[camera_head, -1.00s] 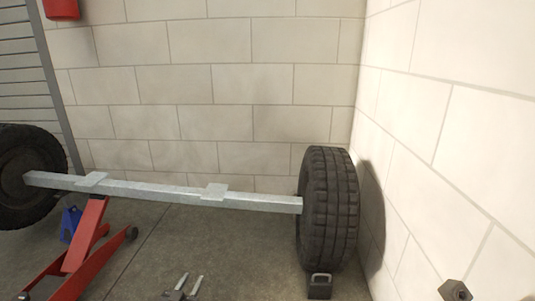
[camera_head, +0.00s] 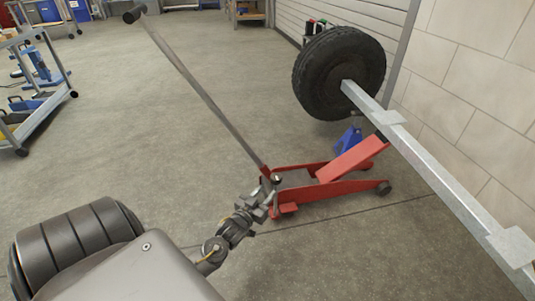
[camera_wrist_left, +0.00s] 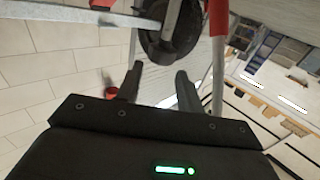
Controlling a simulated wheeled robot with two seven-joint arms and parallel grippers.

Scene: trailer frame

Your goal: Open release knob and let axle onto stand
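The red floor jack (camera_head: 325,185) stands on the floor, its raised arm under the silver axle (camera_head: 445,180), near the axle's left tire (camera_head: 338,72). A blue stand (camera_head: 348,140) is on the floor below the axle, partly hidden behind the jack's arm. The jack's long handle (camera_head: 200,85) leans up to the left. A small dark knob (camera_head: 277,179) shows at the handle's base. My left gripper (camera_head: 270,192) is right beside this knob; I cannot tell whether it touches. In the left wrist view its fingers (camera_wrist_left: 158,82) are apart, with nothing visibly gripped.
A block wall (camera_head: 480,100) stands behind the axle at right. A cart (camera_head: 35,90) with blue items is at the far left. The floor (camera_head: 120,150) between the cart and the jack handle is clear.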

